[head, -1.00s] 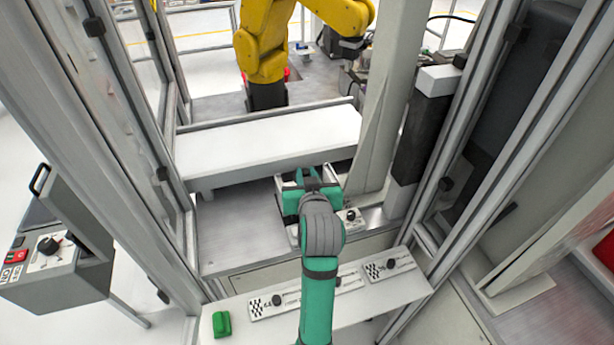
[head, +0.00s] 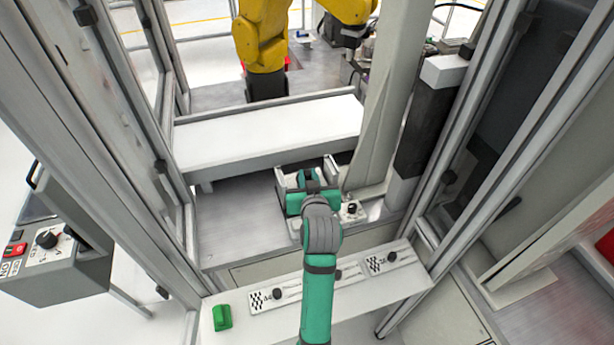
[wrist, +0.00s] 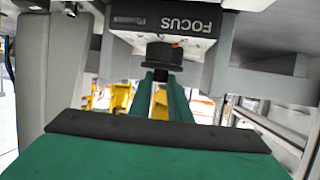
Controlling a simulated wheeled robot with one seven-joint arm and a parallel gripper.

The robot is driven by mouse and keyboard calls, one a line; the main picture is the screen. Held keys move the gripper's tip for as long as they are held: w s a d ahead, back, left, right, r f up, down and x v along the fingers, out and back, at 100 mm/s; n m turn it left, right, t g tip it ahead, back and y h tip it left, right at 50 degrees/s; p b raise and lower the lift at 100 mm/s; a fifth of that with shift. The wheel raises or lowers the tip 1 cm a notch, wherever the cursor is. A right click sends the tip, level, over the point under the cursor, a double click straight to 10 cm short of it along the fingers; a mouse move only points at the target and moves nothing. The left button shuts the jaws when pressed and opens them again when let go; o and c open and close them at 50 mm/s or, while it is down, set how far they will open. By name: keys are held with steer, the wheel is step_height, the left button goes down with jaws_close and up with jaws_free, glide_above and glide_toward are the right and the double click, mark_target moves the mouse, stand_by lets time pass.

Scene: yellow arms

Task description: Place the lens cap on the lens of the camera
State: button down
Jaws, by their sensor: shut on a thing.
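My gripper (head: 308,176) reaches into a white open-topped fixture on the grey bench in the head view. In the wrist view its two green fingers (wrist: 164,92) point up the picture and are shut on a small round black piece, which looks like the lens cap (wrist: 163,58). The cap is right below a grey box marked FOCUS (wrist: 165,25), which looks like the camera. Whether the cap touches the lens cannot be told, and the lens itself is not clearly seen. In the head view the cap is hidden by my gripper.
A white beam (head: 265,135) runs behind the fixture, and a yellow robot arm (head: 262,45) stands beyond it. A grey post (head: 385,110) rises close on the right. A front shelf holds knob panels (head: 392,257) and a green block (head: 222,317).

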steer(key=shift+f, duration=0.15)
steer(key=c, duration=1.7)
jaws_free()
steer(key=shift+o, duration=0.2)
